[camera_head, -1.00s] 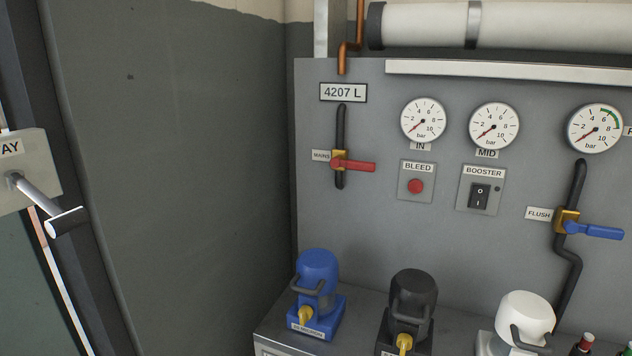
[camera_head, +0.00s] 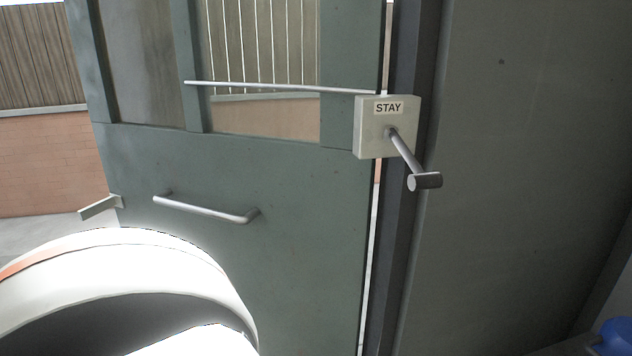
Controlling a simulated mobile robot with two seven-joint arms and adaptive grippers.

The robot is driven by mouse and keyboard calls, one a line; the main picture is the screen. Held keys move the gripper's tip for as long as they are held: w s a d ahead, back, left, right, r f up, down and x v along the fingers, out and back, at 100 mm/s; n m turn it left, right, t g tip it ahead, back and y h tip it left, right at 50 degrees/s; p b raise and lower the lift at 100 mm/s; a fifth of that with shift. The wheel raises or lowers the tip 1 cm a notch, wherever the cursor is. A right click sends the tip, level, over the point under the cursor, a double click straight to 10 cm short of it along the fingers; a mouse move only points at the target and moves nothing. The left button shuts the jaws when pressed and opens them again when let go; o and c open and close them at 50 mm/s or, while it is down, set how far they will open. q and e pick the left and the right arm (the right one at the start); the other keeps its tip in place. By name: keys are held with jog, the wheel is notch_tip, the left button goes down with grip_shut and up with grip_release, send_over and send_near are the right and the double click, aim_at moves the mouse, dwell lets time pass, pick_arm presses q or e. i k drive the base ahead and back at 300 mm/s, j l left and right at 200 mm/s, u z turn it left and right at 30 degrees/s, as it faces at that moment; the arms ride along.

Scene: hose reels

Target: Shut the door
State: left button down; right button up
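A green door (camera_head: 250,168) with glazed upper panels fills the left half of the head view. It stands open, with the outside showing beyond its left edge. A metal bar handle (camera_head: 205,211) is on its lower panel. A pale latch-like piece (camera_head: 100,207) sticks out at its left edge. A pale box labelled STAY (camera_head: 372,142) is on the dark frame (camera_head: 402,230) at the right. A lever (camera_head: 408,158) with a cross grip projects from the box. A thin rod (camera_head: 275,87) runs from the box across the door. Neither gripper is in view.
A grey wall (camera_head: 530,130) lies right of the frame. Part of a blue object (camera_head: 615,337) shows at the bottom right corner. Outside are a brick wall (camera_head: 45,165), a slatted fence (camera_head: 35,60) and pale ground.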

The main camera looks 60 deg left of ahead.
aim_at(287, 220)
jog(key=u, duration=2.35)
